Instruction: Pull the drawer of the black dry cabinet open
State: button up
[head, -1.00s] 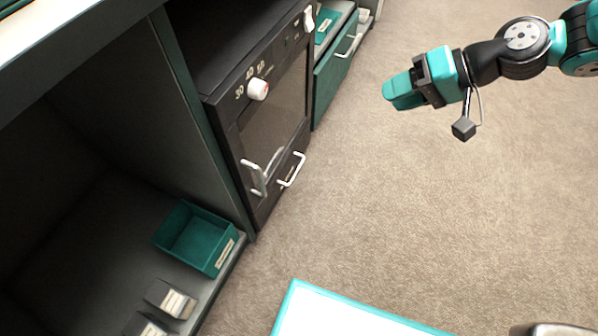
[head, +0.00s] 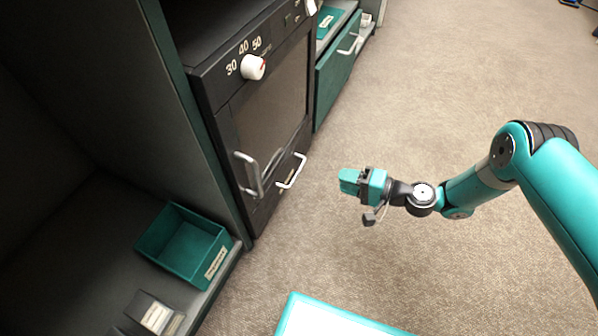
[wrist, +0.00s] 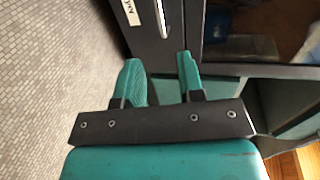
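The black dry cabinet (head: 225,130) stands left of centre in the head view, with a glass door and a low drawer (head: 268,203) below it. The drawer looks shut. Its pale bar handle (head: 292,173) sits on the drawer front. My gripper (head: 342,181) is to the right of this handle, apart from it, above the carpet. In the wrist view the two teal fingers of my gripper (wrist: 158,60) are spread with nothing between them. A pale handle (wrist: 163,16) and a labelled dark front (wrist: 142,22) show just beyond the fingertips.
A teal bin (head: 185,245) sits on a low shelf at left. A teal drawer (head: 335,70) stands farther back. Open carpet (head: 440,120) lies to the right.

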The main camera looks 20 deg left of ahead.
aim_at(299, 168)
jog(key=shift+b+x, duration=3.5)
jog(key=shift+x, duration=3.45)
jog(key=shift+c, duration=0.4)
grip_shut()
